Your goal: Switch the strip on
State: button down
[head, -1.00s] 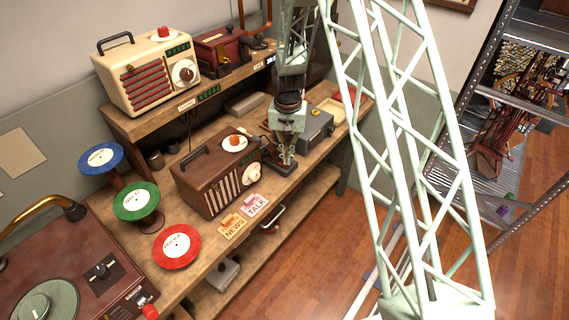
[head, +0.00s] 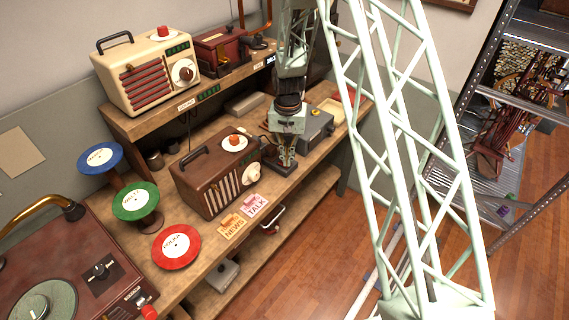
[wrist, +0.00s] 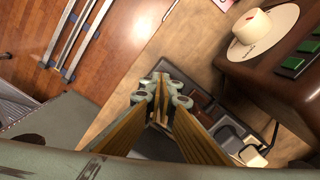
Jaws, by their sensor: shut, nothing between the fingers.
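My gripper (head: 283,160) points down over the bench just right of the brown radio (head: 215,175). In the wrist view my gripper's fingertips (wrist: 161,84) meet, with nothing between them. A dark, low block with square sections (wrist: 222,118) lies beyond and right of the fingertips; it looks like the strip. In the head view its dark end (head: 283,169) shows below my gripper, and the rest is hidden. I cannot tell whether the fingers touch it. Its switch and the switch's state cannot be made out.
The brown radio's cream knob (wrist: 262,32) and green buttons (wrist: 292,63) are close on the right in the wrist view. A black cable or handle loop (wrist: 258,140) is near the strip. A grey box (head: 315,128) stands behind my gripper. NEWS (head: 232,226) and TALK (head: 255,206) cards lie at the front.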

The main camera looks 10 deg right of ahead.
jog(key=shift+f, duration=0.25)
dwell(0.3)
jog(key=shift+r, duration=0.15)
jog(key=shift+r+p, duration=0.95)
jog(key=shift+r, duration=2.4)
jog(key=shift+r, duration=0.15)
